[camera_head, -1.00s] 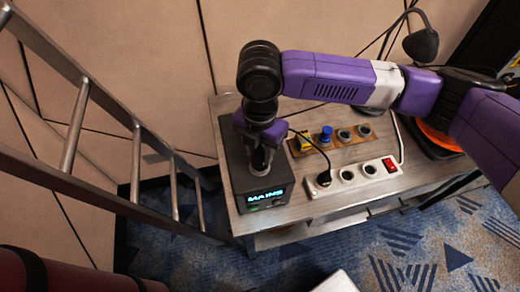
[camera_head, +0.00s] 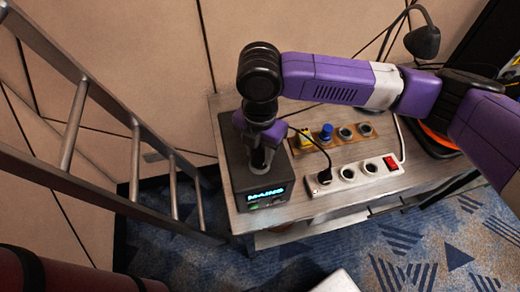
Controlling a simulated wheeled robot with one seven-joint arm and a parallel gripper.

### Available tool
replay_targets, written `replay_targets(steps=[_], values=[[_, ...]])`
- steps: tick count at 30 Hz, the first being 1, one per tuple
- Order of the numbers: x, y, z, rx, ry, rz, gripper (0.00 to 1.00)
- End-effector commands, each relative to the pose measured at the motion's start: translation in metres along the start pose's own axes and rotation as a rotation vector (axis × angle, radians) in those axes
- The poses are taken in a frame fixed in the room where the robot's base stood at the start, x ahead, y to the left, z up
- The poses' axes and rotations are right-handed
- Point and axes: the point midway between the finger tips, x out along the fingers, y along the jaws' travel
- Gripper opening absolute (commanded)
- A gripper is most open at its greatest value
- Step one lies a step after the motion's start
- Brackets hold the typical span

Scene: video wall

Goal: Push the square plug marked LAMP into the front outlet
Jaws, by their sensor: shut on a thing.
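My gripper (camera_head: 262,160) points down over the top of a dark box (camera_head: 238,180) whose front display reads MAINS. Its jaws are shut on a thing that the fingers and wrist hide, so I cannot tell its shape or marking. A white outlet strip (camera_head: 358,183) lies along the table's front edge, right of the box. A black plug (camera_head: 324,176) sits at its left end, and two round outlets to its right are empty. A thin black cord arcs from beside my gripper toward this plug. No LAMP marking is readable.
A wooden board (camera_head: 355,143) behind the strip carries a yellow piece (camera_head: 305,139), a blue piece (camera_head: 326,132) and two round sockets. The strip has a red switch (camera_head: 390,163). A metal ladder (camera_head: 75,125) stands left of the table. A black lamp (camera_head: 422,42) stands behind.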

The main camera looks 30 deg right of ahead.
Motion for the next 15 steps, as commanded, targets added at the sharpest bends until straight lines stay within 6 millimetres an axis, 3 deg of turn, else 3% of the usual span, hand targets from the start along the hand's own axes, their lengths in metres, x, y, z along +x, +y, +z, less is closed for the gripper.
replay_targets(steps=[14, 15], values=[[0.0052, 0.0000, 0.0000, 0.000, 0.000, 0.000, 0.00], [0.0051, 0.0000, 0.0000, 0.000, 0.000, 0.000, 0.42]])
